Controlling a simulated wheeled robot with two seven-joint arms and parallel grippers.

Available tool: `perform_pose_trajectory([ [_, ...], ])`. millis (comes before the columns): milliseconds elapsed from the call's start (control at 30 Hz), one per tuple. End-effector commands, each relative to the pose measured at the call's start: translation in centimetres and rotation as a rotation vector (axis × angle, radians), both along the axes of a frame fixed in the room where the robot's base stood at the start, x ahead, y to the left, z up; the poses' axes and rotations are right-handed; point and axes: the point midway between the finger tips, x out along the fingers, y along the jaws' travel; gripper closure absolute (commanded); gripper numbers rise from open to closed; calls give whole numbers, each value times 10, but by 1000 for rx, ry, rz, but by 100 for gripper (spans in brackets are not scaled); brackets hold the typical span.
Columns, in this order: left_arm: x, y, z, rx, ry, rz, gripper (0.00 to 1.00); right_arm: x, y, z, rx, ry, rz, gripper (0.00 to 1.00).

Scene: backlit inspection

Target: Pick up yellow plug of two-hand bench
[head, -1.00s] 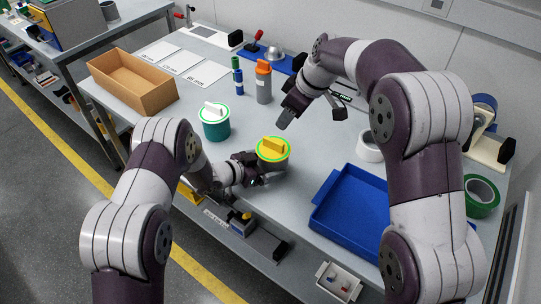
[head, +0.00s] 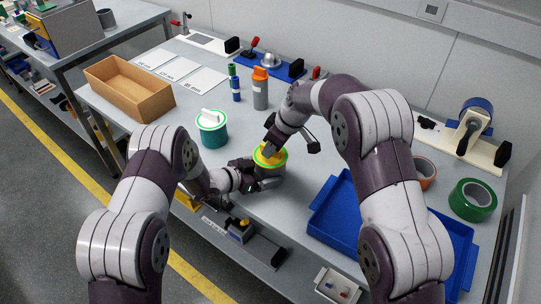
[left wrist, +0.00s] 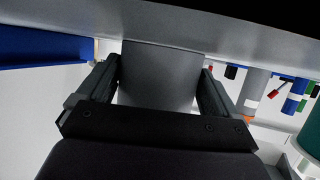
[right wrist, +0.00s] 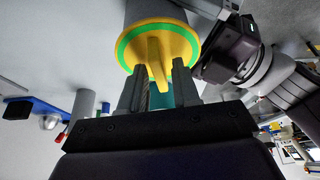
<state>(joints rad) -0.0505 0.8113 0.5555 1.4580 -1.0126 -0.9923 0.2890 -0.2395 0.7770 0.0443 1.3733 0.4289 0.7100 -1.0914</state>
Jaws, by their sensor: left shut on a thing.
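The yellow plug (head: 261,160), with a green ring around it and a raised yellow tab, sits in the top of a grey canister (head: 270,173) near the front bench edge. My left gripper (head: 262,184) is shut on the canister's side; the left wrist view shows the grey canister (left wrist: 160,72) between both fingers. My right gripper (head: 270,150) is over the plug and partly hides it in the head view. In the right wrist view the plug (right wrist: 178,43) is just ahead of the open fingers (right wrist: 157,80), its tab lined up with the gap between them.
A teal canister (head: 214,134) with a white-tabbed lid stands to the left. A blue tray (head: 323,232) lies to the right, partly behind my right arm. A cardboard box (head: 130,95), bottles (head: 260,92) and green tape (head: 473,199) stand farther out.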

Motion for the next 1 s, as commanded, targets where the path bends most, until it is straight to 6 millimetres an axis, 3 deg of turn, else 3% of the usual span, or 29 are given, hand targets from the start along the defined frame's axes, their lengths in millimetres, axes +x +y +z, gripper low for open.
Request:
perform_pose_trajectory([
  [33,-3,0,-4,4,9,-1,41,0,0,0,0,0,0,87],
  [67,-3,0,-4,4,9,-1,41,0,0,0,0,0,0,96],
  [100,-3,0,-4,4,9,-1,41,0,0,0,0,0,0,100],
  [433,-3,0,-5,5,10,-1,41,0,0,2,0,0,0,100],
  [800,-3,0,-5,5,11,-1,41,1,0,82,1,-4,1,100],
  [1000,-3,0,-5,5,11,-1,41,0,0,100,1,0,1,100],
])
